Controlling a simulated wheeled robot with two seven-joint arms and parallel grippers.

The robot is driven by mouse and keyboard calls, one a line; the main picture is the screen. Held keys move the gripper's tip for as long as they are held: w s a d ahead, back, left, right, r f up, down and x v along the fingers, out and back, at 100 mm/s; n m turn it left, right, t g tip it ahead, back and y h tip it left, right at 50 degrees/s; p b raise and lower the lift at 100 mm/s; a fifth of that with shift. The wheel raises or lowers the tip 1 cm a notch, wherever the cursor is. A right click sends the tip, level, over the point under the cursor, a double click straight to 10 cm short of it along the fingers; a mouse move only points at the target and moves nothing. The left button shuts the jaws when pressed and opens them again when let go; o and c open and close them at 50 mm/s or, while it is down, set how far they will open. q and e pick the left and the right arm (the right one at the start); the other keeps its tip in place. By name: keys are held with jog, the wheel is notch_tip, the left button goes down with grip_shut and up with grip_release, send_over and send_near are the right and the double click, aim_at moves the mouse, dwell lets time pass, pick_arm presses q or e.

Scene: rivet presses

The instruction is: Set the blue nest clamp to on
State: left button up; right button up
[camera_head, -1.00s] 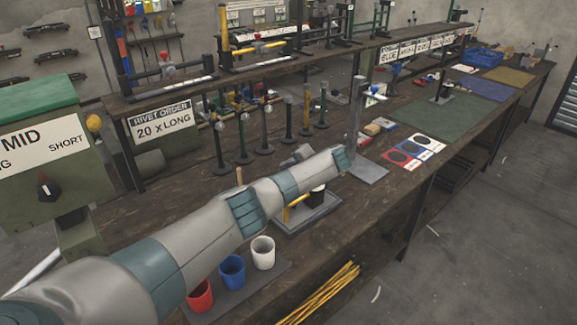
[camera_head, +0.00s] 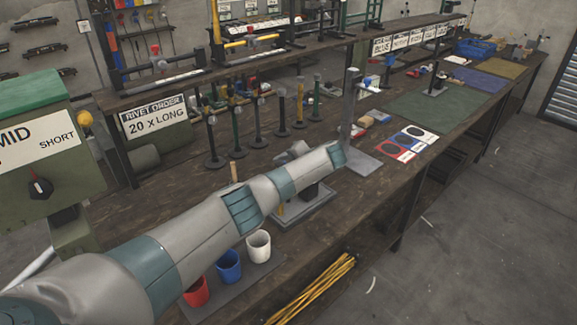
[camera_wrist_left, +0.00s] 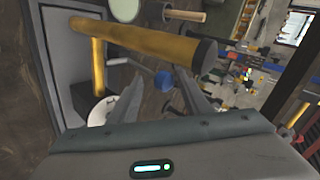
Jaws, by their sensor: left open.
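In the left wrist view a small blue knob (camera_wrist_left: 163,80) on a thin rod shows between the fingertips of my left gripper (camera_wrist_left: 160,76). It may belong to the blue nest clamp, but I cannot tell for sure. The gripper is open, its two fingers apart with nothing seen held. I cannot tell whether either finger touches the knob. A thick yellow bar (camera_wrist_left: 150,42) crosses just above the fingers. In the head view my left arm reaches over the bench and its gripper cannot be made out. My right gripper is not in view.
A press plate (camera_head: 303,212) lies partly behind my left arm. Red (camera_head: 196,292), blue (camera_head: 229,266) and white (camera_head: 258,246) cups stand in front. A grey post (camera_head: 350,110) rises near the arm's end. A green mat (camera_head: 430,108) lies farther right.

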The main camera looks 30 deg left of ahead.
pick_arm(q)
jog(key=b+v, duration=0.3)
jog(key=v, duration=1.4)
jog(key=shift+d+r, duration=0.1)
jog(key=shift+d, duration=0.05)
